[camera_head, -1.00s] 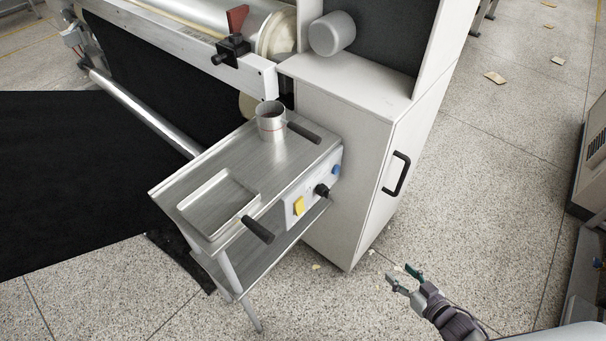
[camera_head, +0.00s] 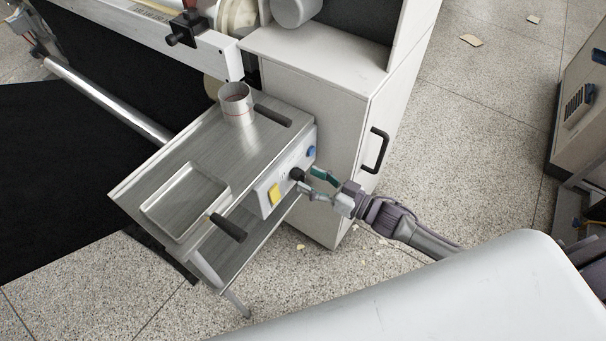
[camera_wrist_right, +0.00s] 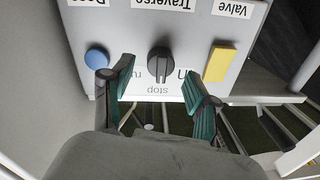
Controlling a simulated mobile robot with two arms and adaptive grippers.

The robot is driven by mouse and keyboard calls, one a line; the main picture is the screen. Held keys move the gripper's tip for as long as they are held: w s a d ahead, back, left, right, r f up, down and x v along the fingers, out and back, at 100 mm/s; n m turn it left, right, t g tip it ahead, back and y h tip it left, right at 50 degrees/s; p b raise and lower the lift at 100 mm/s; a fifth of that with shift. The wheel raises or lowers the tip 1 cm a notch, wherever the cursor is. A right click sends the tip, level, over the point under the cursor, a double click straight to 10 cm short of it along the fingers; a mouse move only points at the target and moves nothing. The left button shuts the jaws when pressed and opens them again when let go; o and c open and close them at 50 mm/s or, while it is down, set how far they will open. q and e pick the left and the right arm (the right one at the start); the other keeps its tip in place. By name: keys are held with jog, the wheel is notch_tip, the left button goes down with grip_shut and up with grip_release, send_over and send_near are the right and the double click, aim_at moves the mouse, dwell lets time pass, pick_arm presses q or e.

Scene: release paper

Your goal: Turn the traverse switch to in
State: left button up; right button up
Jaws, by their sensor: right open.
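The traverse switch is a black rotary knob (camera_wrist_right: 160,65) under the upside-down "Traverse" label in the right wrist view. Upside-down words "stop" and "run" and part of another word show around it. In the head view the knob (camera_head: 297,174) is on the front of the grey control box (camera_head: 283,181). My right gripper (camera_head: 312,180) is open, with its fingertips close to the knob. In the right wrist view the open fingers (camera_wrist_right: 160,90) are spread to either side, with the knob between and ahead of them. Contact cannot be told. My left gripper is not in view.
A blue button (camera_wrist_right: 97,58) and a yellow switch (camera_wrist_right: 220,63) flank the knob. A steel cart (camera_head: 190,150) with black handles carries a tray (camera_head: 226,186) and a metal cup (camera_head: 236,105). A white cabinet (camera_head: 305,90) with a black handle stands behind the box.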

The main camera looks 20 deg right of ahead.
aim_at(300, 176)
jog(key=shift+x, duration=1.4)
grip_shut()
